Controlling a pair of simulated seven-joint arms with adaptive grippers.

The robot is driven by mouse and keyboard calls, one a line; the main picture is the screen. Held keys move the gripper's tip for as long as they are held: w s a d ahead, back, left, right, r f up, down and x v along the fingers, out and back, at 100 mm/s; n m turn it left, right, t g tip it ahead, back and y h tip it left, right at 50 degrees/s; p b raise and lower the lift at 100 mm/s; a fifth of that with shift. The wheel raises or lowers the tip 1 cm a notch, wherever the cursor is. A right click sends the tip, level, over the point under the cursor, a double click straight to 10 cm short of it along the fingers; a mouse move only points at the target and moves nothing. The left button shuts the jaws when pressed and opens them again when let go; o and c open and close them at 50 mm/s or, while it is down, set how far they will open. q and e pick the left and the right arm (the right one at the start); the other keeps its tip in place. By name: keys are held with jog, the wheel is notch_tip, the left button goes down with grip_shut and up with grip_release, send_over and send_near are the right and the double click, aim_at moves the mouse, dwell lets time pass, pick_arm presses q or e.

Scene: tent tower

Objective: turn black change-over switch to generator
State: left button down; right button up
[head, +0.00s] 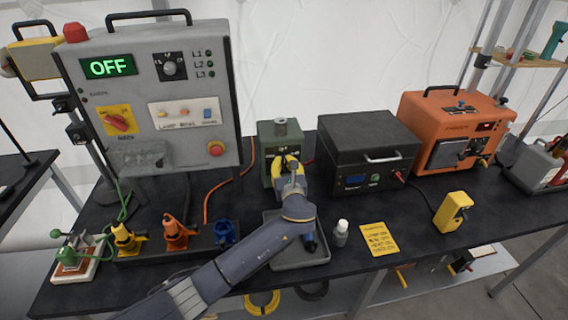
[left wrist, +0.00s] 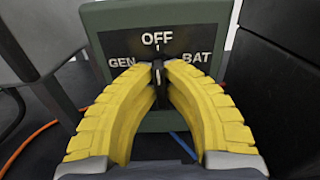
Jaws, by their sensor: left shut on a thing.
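The green change-over switch box (head: 268,133) stands on the black table between the grey panel and the black case. In the left wrist view the box's face (left wrist: 207,14) is marked OFF at top, GEN at left and BAT at right. The left gripper (head: 287,162) also shows at the box's front in the head view, hiding the handle there. My right gripper is in neither view.
A grey panel (head: 130,90) reading OFF stands at the left. A black case (head: 366,140) is close right of the box, then an orange generator (head: 455,130). A grey tray (head: 318,252), white bottle (head: 341,232) and yellow card (head: 378,240) lie in front.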

pick_arm(q)
jog(key=n, duration=0.5)
jog(key=shift+a+r+n, duration=0.15)
jog(key=shift+r+n, duration=0.05)
jog(key=shift+n, duration=0.2)
jog(key=n, duration=0.5)
jog(key=shift+a+n, duration=0.2)
jog(key=shift+n, duration=0.2)
jog(key=c, duration=1.5)
grip_release()
jog(key=shift+a+f, duration=0.1)
jog(key=shift+f, duration=0.05)
jog(key=shift+f, duration=0.1)
